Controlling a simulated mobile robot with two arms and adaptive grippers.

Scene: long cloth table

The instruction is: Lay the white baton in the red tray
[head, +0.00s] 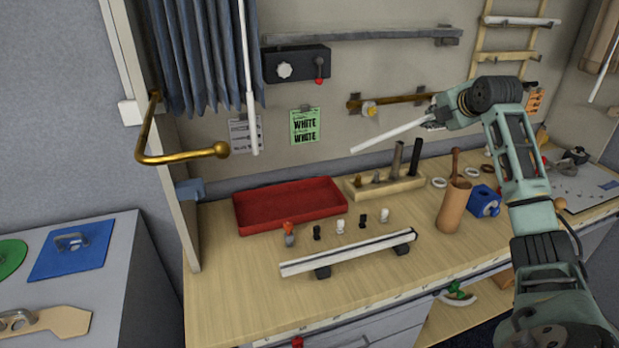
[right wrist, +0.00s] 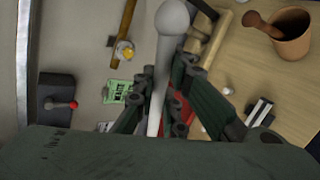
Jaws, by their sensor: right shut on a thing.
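The white baton (head: 390,136) is held in the air by my right gripper (head: 436,112), which is shut on it. In the head view the baton points left and slightly down from the gripper, above the back of the table. In the right wrist view the baton (right wrist: 172,50) runs between the fingers of my right gripper (right wrist: 168,95), its rounded end toward the top. The red tray (head: 290,222) lies on the table at the left back, with its visible inside empty. The baton is up and to the right of the tray, apart from it. My left gripper is not in view.
A white-topped bar on black feet (head: 350,252) lies in front of the tray, with several small pegs behind it. A wooden block with upright rods (head: 385,186) stands right of the tray. A brass rail (head: 180,157) juts out at the left. A brown mortar (head: 453,206) stands farther right.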

